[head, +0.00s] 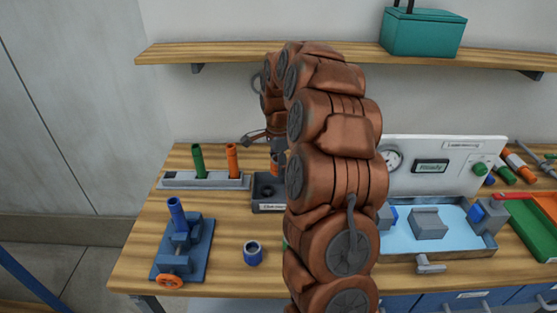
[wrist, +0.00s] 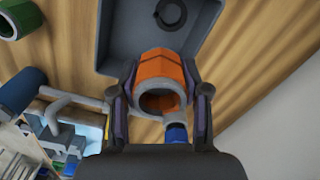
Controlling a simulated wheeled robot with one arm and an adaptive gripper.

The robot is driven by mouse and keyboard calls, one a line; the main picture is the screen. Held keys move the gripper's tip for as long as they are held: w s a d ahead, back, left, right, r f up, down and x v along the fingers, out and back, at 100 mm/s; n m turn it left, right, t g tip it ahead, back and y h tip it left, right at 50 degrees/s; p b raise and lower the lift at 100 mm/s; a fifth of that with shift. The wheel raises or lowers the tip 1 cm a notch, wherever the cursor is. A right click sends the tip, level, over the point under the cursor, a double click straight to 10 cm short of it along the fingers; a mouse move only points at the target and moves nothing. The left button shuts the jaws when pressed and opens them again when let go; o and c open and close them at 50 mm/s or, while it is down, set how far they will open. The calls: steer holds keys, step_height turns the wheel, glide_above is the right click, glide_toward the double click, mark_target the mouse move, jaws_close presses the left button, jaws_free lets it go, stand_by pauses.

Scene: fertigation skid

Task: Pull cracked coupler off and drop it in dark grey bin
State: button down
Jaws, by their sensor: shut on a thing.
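My gripper (wrist: 160,98) is shut on an orange coupler (wrist: 160,66), a short hollow ring with a grey end face turned toward the wrist camera. The dark grey bin (wrist: 117,42) lies behind the coupler in the wrist view. A dark round thing shows inside the bin. In the head view the gripper (head: 277,158) is above the labelled bin (head: 268,208), and my arm hides part of both. Only a small bit of orange shows at the gripper there.
A rack (head: 205,181) with green and orange pipes stands left of the bin. A blue vise (head: 180,247) holds a blue pipe. A blue coupler (head: 253,255) stands on the bench. A light blue tray (head: 455,240) is at right; a shelf (head: 230,53) runs above.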

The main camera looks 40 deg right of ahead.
steer(key=shift+c, duration=2.4)
jaws_free()
step_height(320, 180, up, 11)
steer(key=shift+f, duration=0.1)
steer(key=shift+r, duration=0.6)
